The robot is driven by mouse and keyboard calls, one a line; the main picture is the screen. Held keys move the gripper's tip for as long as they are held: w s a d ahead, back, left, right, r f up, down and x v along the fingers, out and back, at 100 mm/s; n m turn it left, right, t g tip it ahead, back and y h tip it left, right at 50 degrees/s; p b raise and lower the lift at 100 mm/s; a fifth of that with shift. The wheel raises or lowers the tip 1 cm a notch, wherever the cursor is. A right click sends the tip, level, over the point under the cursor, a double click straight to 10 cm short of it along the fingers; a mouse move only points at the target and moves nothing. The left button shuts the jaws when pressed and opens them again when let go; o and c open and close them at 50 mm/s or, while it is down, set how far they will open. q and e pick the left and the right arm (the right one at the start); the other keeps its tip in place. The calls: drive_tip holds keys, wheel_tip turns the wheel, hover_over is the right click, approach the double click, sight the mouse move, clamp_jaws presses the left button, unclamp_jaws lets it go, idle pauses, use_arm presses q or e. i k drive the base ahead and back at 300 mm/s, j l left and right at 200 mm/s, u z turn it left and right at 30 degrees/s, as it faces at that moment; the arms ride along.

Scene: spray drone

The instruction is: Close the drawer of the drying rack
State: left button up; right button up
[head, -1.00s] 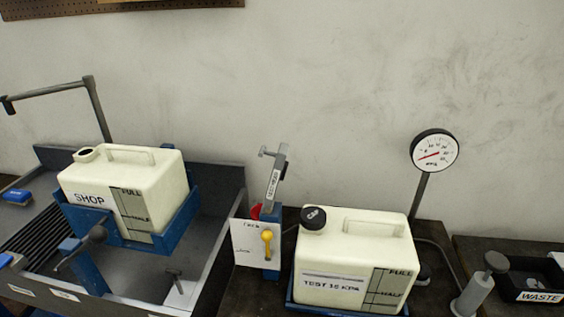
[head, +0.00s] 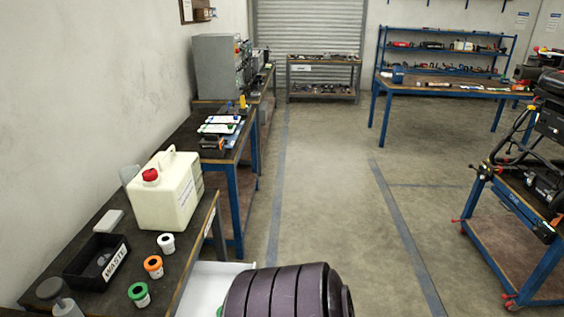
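No drying rack can be made out for certain. A white open tray or drawer (head: 205,284) sticks out from the right side of the near bench at the bottom of the head view. A dark ribbed rounded shape in front covers its right part, and the picture edge cuts off its lower part. I cannot tell whether it belongs to the drying rack. Neither of my grippers is in view.
The near bench (head: 95,225) along the left wall holds a cream canister (head: 168,200), a black waste bin (head: 80,268) and small capped pots (head: 153,266). Clear floor (head: 325,215) lies to the right. A blue-legged table (head: 450,87) and a cart (head: 520,225) stand further right.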

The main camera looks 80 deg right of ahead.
sight(209, 284)
drive_tip(key=z, duration=2.25)
